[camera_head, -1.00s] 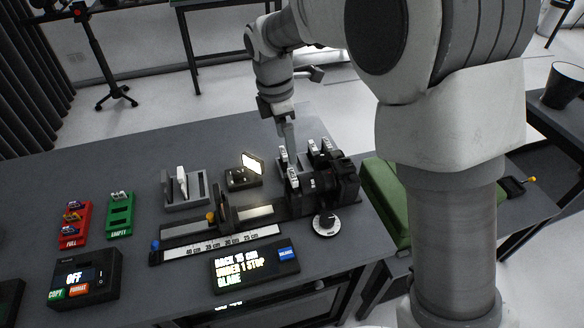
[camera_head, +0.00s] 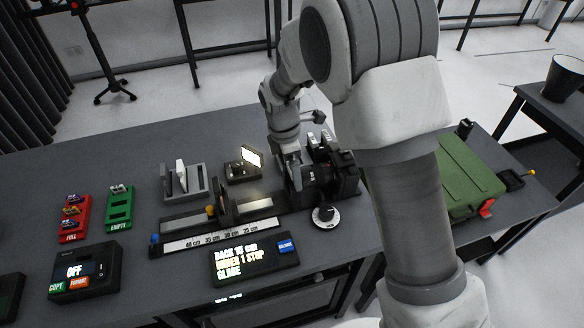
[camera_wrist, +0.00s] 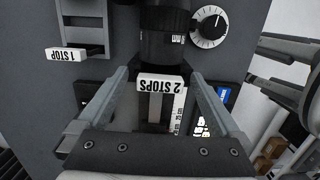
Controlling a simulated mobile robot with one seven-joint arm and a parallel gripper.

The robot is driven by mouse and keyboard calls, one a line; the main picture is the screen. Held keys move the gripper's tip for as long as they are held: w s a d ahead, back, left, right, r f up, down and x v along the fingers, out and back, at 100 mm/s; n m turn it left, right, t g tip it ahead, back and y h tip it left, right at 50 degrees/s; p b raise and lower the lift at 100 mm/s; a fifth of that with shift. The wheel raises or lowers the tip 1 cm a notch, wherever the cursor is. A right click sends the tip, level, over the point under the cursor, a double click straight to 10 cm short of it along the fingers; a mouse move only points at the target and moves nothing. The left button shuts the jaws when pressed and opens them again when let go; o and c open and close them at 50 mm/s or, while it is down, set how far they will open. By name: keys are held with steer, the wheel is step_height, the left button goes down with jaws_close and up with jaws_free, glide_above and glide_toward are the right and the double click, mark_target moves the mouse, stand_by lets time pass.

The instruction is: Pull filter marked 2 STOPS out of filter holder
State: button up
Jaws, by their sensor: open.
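In the wrist view, the filter marked 2 STOPS (camera_wrist: 160,85) shows its white label tab, upside down, in front of the black camera lens (camera_wrist: 165,45). Its holder is mostly hidden beneath the tab and by my gripper. My gripper (camera_wrist: 158,76) is open, with one finger on each side of the tab and a visible gap on both sides. In the head view, my gripper (camera_head: 291,182) points down at the front of the camera (camera_head: 342,178) and hides the filter there.
A filter marked 1 STOP (camera_wrist: 65,54) sits in a grey rack at the wrist view's upper left. A dial (camera_head: 325,217) and a text display (camera_head: 254,263) lie near the camera. A lit screen (camera_head: 251,157) stands left of my gripper.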

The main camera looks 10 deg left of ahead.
steer(key=c, duration=1.2)
steer(key=shift+r+p, duration=2.7)
steer(key=shift+r, duration=1.2)
steer(key=shift+s, duration=0.1)
